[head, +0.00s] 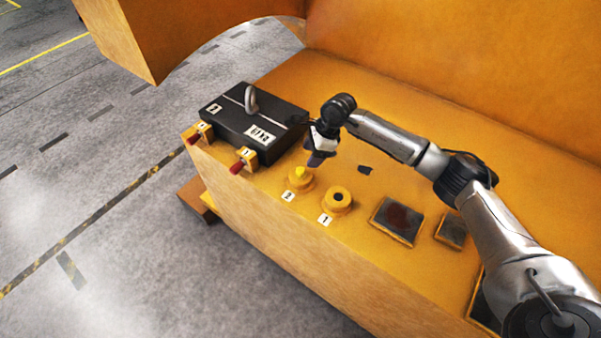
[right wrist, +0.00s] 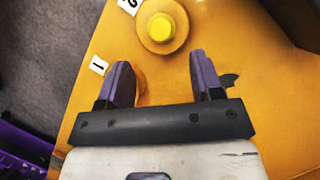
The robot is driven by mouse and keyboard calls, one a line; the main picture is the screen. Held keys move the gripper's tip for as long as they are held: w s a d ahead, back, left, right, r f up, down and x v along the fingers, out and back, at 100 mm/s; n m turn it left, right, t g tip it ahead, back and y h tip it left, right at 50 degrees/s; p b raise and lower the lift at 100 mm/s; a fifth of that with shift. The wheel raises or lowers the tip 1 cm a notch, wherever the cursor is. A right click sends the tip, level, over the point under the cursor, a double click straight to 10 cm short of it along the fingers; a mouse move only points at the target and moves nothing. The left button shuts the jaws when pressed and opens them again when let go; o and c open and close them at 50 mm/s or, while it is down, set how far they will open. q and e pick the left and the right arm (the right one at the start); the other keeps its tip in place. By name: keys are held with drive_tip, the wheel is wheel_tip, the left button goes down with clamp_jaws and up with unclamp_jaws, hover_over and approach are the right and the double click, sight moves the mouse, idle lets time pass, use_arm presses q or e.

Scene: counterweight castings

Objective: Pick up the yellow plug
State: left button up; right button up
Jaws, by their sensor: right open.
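The yellow plug (head: 300,173) sits upright in the round yellow collar (head: 301,184) beside the label "2" on the casting's ledge. In the right wrist view the plug (right wrist: 161,27) shows from above as a bright yellow disc inside its collar (right wrist: 178,42). My right gripper (head: 318,158) is above the ledge, just behind and right of the plug in the head view. Its purple fingers (right wrist: 162,77) are apart with nothing between them. In the right wrist view the plug lies beyond the fingertips, roughly in line with the gap. My left gripper is not in view.
A second collar (head: 337,199) with an empty dark hole stands by label "1". A black block (head: 238,137) with a metal loop (head: 251,98) and red-handled yellow clamps (head: 244,161) is at left. Dark framed plates (head: 398,219) lie at right. A tall casting wall (head: 470,70) rises behind.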

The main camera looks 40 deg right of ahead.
sight(302, 169)
drive_tip(key=shift+p+x, duration=0.35)
drive_tip(key=shift+x, duration=3.3)
drive_tip(key=shift+d, duration=0.1)
drive_tip(key=c, duration=1)
